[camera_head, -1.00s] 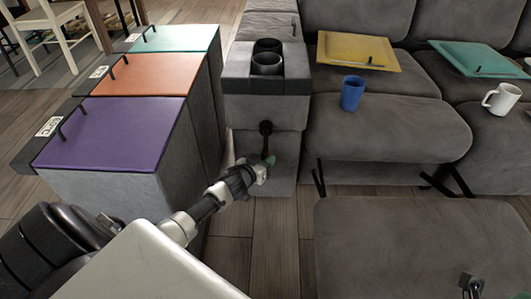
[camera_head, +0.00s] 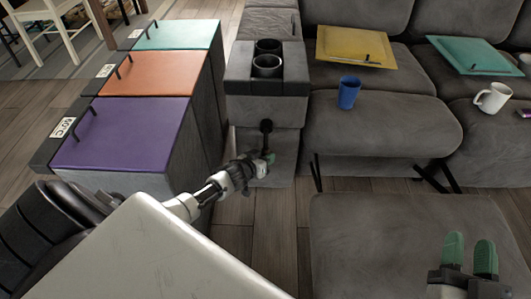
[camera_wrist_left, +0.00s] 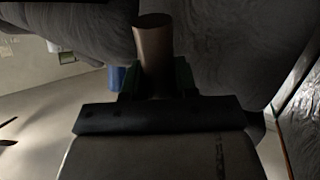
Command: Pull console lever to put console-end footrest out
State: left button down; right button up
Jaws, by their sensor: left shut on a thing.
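The console (camera_head: 268,104) is a grey padded block with two black cup holders, left of the sofa seats. Its lever (camera_head: 266,126) has a dark round base on the front and hangs downward. My left gripper (camera_head: 267,158) is shut on the lever's lower end; the lever also shows as a brownish cylinder (camera_wrist_left: 153,48) between the fingers in the left wrist view. The seat beside the console (camera_head: 385,130) has black struts (camera_head: 317,172) under its front. A flat grey padded surface (camera_head: 410,235) lies in front; I cannot tell whether it is the footrest. My right gripper (camera_head: 469,256) is open and empty above this surface.
Bins with purple (camera_head: 125,135), orange (camera_head: 155,73) and teal (camera_head: 178,35) lids stand left of the console. A blue cup (camera_head: 348,92), a yellow tray (camera_head: 355,46), a teal tray (camera_head: 475,55) and a white mug (camera_head: 494,97) are on the seats. A narrow strip of wooden floor is free before the console.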

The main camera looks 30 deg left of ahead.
pick_arm(q)
jog(key=p, duration=0.2)
jog(key=shift+s+d+r+g+p, duration=0.1)
jog(key=shift+s+r+g+p, duration=0.15)
jog(key=shift+r+g+p, duration=0.15)
jog(key=shift+s+d+r+n+g+p, duration=0.2)
jog(key=shift+s+n+g+p, duration=0.15)
jog(key=shift+p, duration=0.85)
jog(key=shift+f, duration=0.1)
pick_arm(e)
jog(key=s+d+f+g+h, duration=0.2)
jog(key=s+d+f+g, duration=0.1)
jog(key=s+f+g, duration=0.3)
jog(key=s+d+f+g+h, duration=0.2)
jog(key=s+f+g, duration=0.4)
jog(key=g, duration=0.4)
jog(key=shift+d+f+m+h, duration=0.3)
jog(key=shift+d+f+m, duration=0.15)
jog(key=shift+f, duration=0.3)
jog(key=shift+s, duration=0.1)
pick_arm(q)
jog(key=c, duration=0.9)
grip_release()
jog(key=shift+c, duration=0.2)
jog(key=shift+o, duration=0.3)
jog(key=shift+w+d+h, duration=0.1)
jog(key=shift+d+h, duration=0.05)
jog(key=shift+h, duration=0.15)
